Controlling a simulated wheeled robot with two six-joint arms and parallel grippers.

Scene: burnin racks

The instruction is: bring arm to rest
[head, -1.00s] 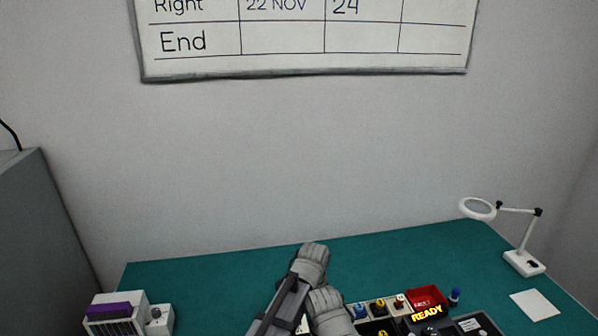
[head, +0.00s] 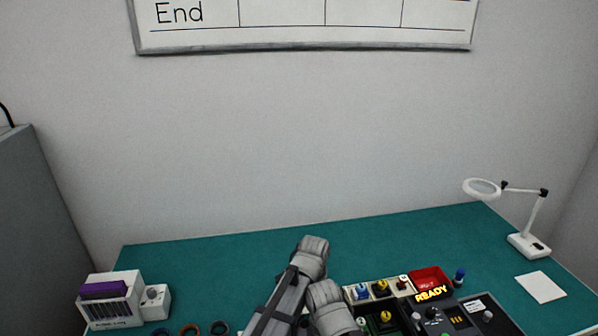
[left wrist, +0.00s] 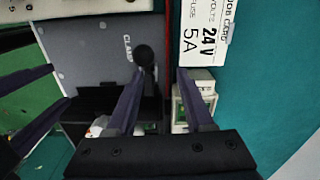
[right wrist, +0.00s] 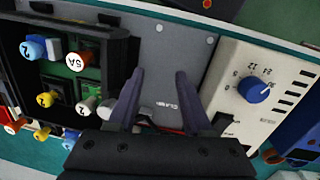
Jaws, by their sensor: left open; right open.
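In the head view a grey arm of mine (head: 290,290) comes up from the bottom edge at the middle, bent over the green desk; both grippers are out of that view. In the left wrist view my left gripper (left wrist: 160,74) is open and empty, above a grey plate (left wrist: 90,55) marked "CLAMP" and beside a "24V 5A" job card (left wrist: 203,35). In the right wrist view my right gripper (right wrist: 160,70) is open and empty over a grey plate (right wrist: 177,55) with a clamp label, between a black tray of fuses and a white dial unit.
On the green desk (head: 220,265) stand a white rack unit (head: 112,312) at left, a lit READY panel (head: 432,293) with a red bin (head: 428,277), and a magnifier lamp (head: 528,243) at right. A blue dial (right wrist: 254,89) sits near the right gripper. The desk's back middle is clear.

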